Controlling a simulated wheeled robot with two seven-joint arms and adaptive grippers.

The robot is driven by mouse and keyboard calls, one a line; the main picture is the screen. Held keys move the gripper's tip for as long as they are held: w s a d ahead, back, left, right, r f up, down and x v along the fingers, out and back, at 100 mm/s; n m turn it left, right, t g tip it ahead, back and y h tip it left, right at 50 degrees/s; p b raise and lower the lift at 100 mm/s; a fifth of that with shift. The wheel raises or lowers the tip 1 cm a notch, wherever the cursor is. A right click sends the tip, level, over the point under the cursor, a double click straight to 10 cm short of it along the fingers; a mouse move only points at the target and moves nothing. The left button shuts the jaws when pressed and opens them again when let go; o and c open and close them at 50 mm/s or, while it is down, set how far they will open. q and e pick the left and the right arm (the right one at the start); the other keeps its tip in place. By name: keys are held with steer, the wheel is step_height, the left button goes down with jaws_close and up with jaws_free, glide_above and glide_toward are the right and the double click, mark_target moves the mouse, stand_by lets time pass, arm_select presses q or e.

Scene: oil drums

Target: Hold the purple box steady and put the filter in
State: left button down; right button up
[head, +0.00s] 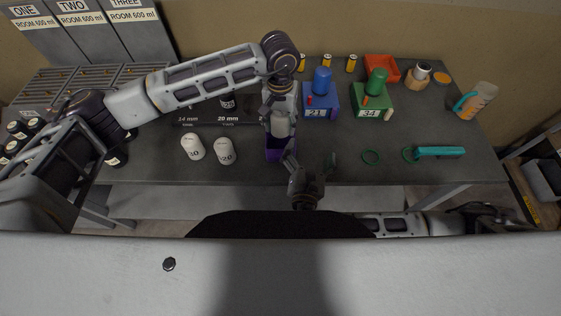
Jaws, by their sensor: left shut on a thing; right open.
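The purple box (274,154) is at the front edge of the table, partly hidden by my grippers. My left gripper (279,106) comes down over it, shut on a white cylindrical filter (280,127). The filter is upright at the box's top; I cannot tell how far inside it is. My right gripper (311,161) is open at the table's front edge, just right of the purple box. One finger is close to the box's side; I cannot tell whether it touches.
Two white filters (193,147) (226,151) stand left of the box. Behind are a dark size-marked rack (195,117), a blue box (319,101) and a green box (371,101).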

steer(key=s+a+n+g+y, duration=0.2)
steer(key=a+n, duration=0.3)
steer(key=a, duration=0.3)
steer(key=shift+s+a+n+y, duration=0.15)
steer(key=shift+s+n+y, duration=0.15)
steer(key=shift+s, duration=0.5)
steer(key=shift+r, duration=0.1)
steer(key=shift+w, duration=0.15)
glide_above(281, 144)
steer(key=s, duration=0.2)
steer(key=shift+f, duration=1.8)
steer(key=shift+c, duration=0.3)
steer(key=shift+s, duration=0.1)
steer(key=c, duration=0.8)
steer(key=shift+c, duration=0.2)
arm_select(q)
steer(key=shift+f, duration=0.1)
